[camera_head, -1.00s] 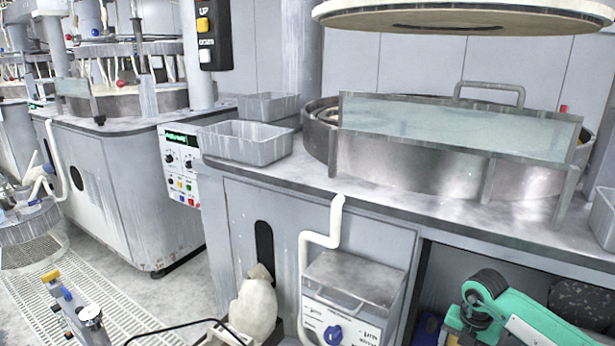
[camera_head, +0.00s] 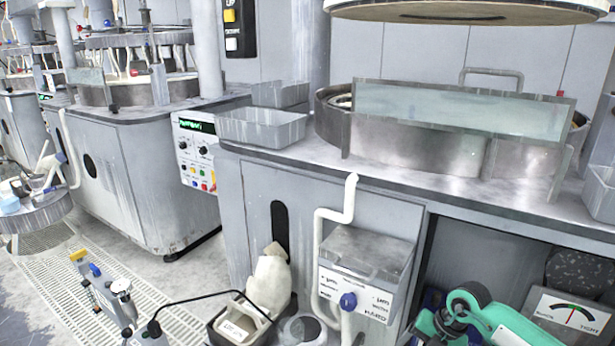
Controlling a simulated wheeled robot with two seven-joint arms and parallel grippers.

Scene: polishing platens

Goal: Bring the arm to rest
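Neither of my grippers shows in the head view, so I cannot see whether they are open or hold anything. A green and black jointed part, which looks like an arm link, shows at the bottom right edge. No fingers show on it, and its far end is cut off by the frame. The polishing machine's bench (camera_head: 390,185) fills the middle and right. Its round steel platen housing (camera_head: 420,147) stands behind a clear splash guard (camera_head: 450,112), with nothing of mine touching it.
Two grey bins (camera_head: 262,128) stand on the bench's left end. A control box (camera_head: 362,275) hangs on the front beside a white pipe (camera_head: 350,200). A pale jug (camera_head: 270,285) stands below. A gauge box (camera_head: 572,315) is at the lower right. Floor grating (camera_head: 55,275) lies left.

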